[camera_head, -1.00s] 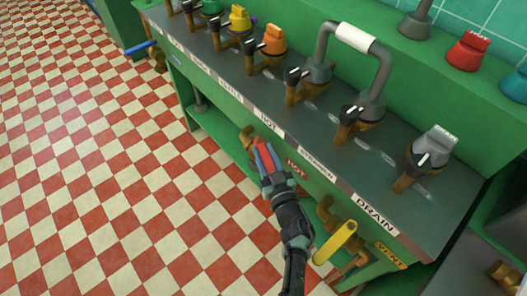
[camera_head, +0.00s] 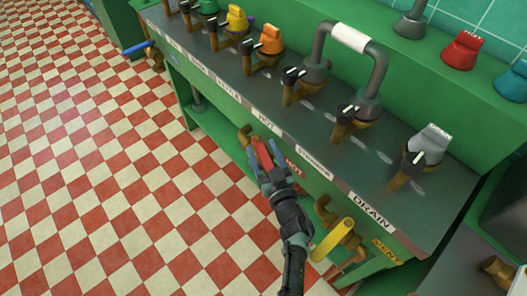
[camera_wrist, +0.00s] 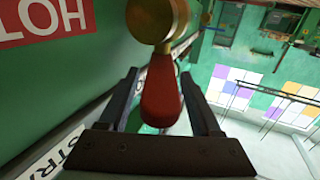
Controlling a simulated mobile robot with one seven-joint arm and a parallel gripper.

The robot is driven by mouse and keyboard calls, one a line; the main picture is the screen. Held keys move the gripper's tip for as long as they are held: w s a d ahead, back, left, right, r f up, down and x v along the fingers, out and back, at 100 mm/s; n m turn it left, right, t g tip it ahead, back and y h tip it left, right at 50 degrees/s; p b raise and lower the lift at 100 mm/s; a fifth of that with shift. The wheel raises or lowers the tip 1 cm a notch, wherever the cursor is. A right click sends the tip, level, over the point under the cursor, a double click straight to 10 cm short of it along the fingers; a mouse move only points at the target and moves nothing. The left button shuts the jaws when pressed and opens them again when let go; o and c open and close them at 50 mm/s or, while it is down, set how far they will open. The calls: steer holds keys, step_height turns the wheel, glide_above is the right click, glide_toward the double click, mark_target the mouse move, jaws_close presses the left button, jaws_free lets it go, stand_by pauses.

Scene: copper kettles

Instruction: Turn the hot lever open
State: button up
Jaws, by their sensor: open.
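The hot lever is a red handle on a brass valve under the counter's front edge. In the head view the red handle (camera_head: 262,153) shows between my gripper's fingers. In the wrist view the red handle (camera_wrist: 160,98) hangs from the brass valve body (camera_wrist: 157,20) and lies between the two fingers, with visible gaps at the sides. My gripper (camera_head: 266,156) is open around the handle; it also shows in the wrist view (camera_wrist: 160,85). A red HOT sign (camera_wrist: 42,22) is on the green panel beside the valve, partly hidden by my gripper in the head view.
The counter edge with the HOT and DRAIN labels (camera_head: 372,208) runs just above my gripper. A blue lever (camera_head: 137,48) is far left. The checkered floor is clear.

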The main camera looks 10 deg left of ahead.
mark_target(263, 154)
step_height(263, 154, up, 9)
steer(key=p, duration=0.5)
steer(key=shift+f, duration=0.15)
steer(key=shift+c, duration=0.2)
